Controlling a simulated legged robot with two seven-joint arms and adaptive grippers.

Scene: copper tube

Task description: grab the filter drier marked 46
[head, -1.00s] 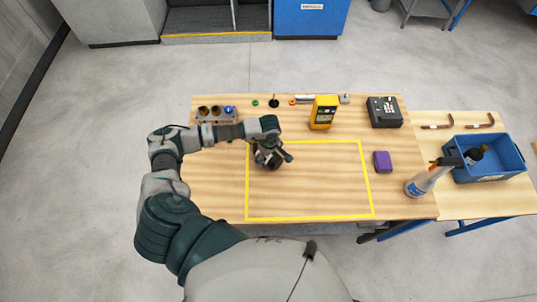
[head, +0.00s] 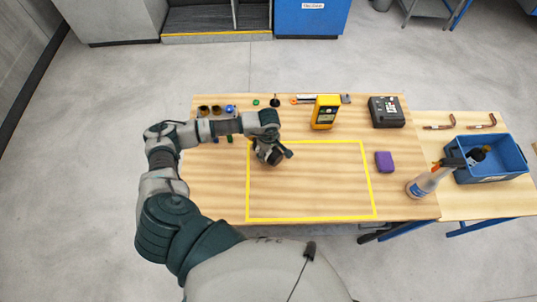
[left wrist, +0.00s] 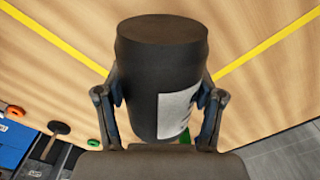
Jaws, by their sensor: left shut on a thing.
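My left gripper (left wrist: 160,115) is shut on a black cylinder (left wrist: 162,70) with a white label, which fills the middle of the left wrist view. The label is turned to the side, and no number can be read on it. In the head view the left gripper (head: 270,154) is over the back left corner of the yellow outline, and the cylinder is mostly hidden by the gripper. I cannot tell how far it is above the table. My right gripper is not in view.
The wooden table (head: 220,190) has a yellow taped outline, clear inside apart from the left gripper. A yellow meter (head: 325,112), a black case (head: 386,112), a purple box (head: 384,162) and a spray bottle (head: 428,180) stand around it. A blue bin (head: 508,152) is at the right.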

